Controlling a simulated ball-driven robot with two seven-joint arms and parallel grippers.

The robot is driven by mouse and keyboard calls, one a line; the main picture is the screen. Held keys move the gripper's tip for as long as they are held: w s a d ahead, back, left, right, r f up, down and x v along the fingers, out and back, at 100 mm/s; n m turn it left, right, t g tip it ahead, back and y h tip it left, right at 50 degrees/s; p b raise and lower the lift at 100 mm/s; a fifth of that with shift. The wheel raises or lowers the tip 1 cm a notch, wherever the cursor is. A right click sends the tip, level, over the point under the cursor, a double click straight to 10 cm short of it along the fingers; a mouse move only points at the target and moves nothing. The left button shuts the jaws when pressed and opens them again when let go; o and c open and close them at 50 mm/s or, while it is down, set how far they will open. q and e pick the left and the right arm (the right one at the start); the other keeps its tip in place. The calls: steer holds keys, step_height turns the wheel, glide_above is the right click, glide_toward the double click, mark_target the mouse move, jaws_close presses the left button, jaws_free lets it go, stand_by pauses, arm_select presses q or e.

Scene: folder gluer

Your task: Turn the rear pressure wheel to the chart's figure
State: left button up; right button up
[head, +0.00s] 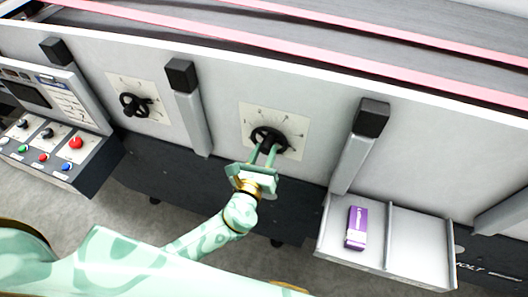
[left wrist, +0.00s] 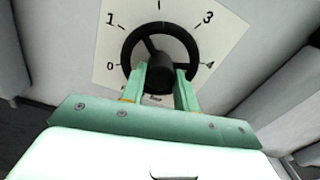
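A black handwheel (head: 283,136) sits on a white dial plate (head: 303,122) in the middle of the machine's side. In the left wrist view its ring (left wrist: 190,47) covers the plate's middle; figures 0, 1, 3 and 4 show around it, and the top mark's figure is cut off. One spoke slants up and left. My left gripper (head: 265,150) has its fingers on both sides of the hub (left wrist: 159,76), seemingly against it. A second black handwheel (head: 134,105) on a similar plate is farther left. Neither plate's name is readable. My right gripper is not in view.
A control panel (head: 75,165) with buttons, a screen and small unreadable print stands at the left. Grey posts (head: 192,115) and (head: 355,155) stick out on both sides of the middle wheel. A tray (head: 418,240) with a purple box (head: 356,228) is at the lower right.

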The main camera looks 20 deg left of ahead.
arm_select(q)
steer(key=shift+n+b, duration=0.3)
steer(key=shift+b, duration=0.15)
steer(key=n+b, duration=0.3)
steer(key=shift+f+n, duration=0.2)
steer(key=shift+n, duration=0.1)
steer(key=n+b, duration=0.2)
steer(key=n, duration=0.1)
steer(key=shift+b, duration=0.4)
steer(key=shift+r+n+b, duration=0.15)
steer(key=shift+n+b, duration=0.45)
steer(key=shift+n, duration=0.6)
steer(key=o, duration=1)
steer(key=shift+c, duration=0.2)
